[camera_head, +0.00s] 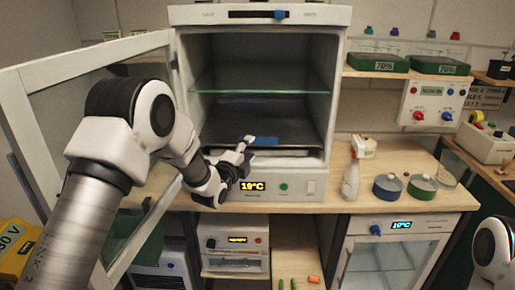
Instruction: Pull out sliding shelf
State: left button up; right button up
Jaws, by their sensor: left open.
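The white cabinet (260,14) stands open on the bench, with its glass door swung out to the left. Inside, a dark sliding shelf (300,132) lies low, near the cabinet floor, and its front edge is near the opening. A blue tab (266,141) shows at the shelf's front. My left gripper (246,146) is open at the shelf's front edge, just left of the blue tab. Whether it touches the shelf or tab cannot be told. The gripper and arm hide the shelf's front left corner. My right gripper is out of view.
The open door (20,130) stands beside my left arm. A glass shelf (262,90) spans the cabinet higher up. A spray bottle (351,178), a blue-lidded dish (388,187) and a green-lidded dish (423,186) stand on the bench at right.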

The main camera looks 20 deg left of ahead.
aim_at(257, 141)
pick_arm(q)
jog(key=w, duration=0.2)
jog(key=w+p, duration=0.1)
jog(key=w, duration=0.4)
jog(key=shift+d+f+p, duration=0.15)
jog(key=shift+d+p, duration=0.2)
jog(key=shift+p, duration=0.05)
grip_shut()
